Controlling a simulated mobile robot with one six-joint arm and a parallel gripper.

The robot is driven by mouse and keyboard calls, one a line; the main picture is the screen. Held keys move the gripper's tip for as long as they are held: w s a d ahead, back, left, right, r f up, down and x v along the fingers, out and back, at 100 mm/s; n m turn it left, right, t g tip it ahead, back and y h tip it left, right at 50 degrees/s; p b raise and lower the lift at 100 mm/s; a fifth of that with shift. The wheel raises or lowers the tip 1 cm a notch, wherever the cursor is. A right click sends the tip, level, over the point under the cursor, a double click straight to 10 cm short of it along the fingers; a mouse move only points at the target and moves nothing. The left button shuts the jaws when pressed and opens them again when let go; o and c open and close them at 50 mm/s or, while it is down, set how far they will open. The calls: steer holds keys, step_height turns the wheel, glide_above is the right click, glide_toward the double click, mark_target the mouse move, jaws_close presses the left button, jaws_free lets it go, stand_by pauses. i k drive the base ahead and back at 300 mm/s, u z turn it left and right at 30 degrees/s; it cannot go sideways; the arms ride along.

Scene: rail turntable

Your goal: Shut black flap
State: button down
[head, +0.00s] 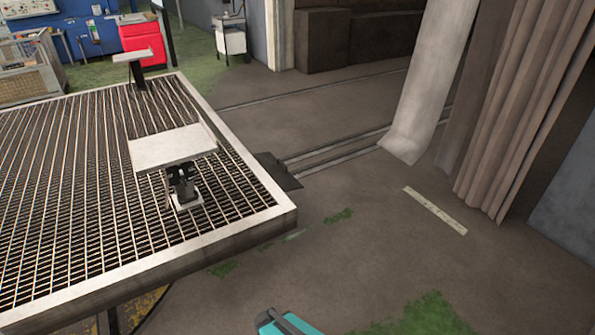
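A dark, nearly black flat plate (280,171), which looks like the black flap, shows in the head view just right of the turntable's edge. It sits at the near end of a pair of rails. Its left part is hidden behind the turntable's raised rim, and I cannot tell how far it is tilted. The turntable (245,228) is a grated platform with a pale metal frame. My gripper is not in view. A teal and dark part at the bottom edge may belong to my arm.
A pale plate on a black stand (172,146) rises from the grating, with a similar one (131,56) farther back. Rails (335,152) run to the upper right. Brown curtains (520,105) and a pale hanging sheet (428,85) stand right. The floor at centre right is mostly clear.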

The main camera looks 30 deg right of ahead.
mark_target(278, 170)
steer(key=z, duration=0.15)
steer(key=i, duration=1.45)
steer(key=u, duration=0.3)
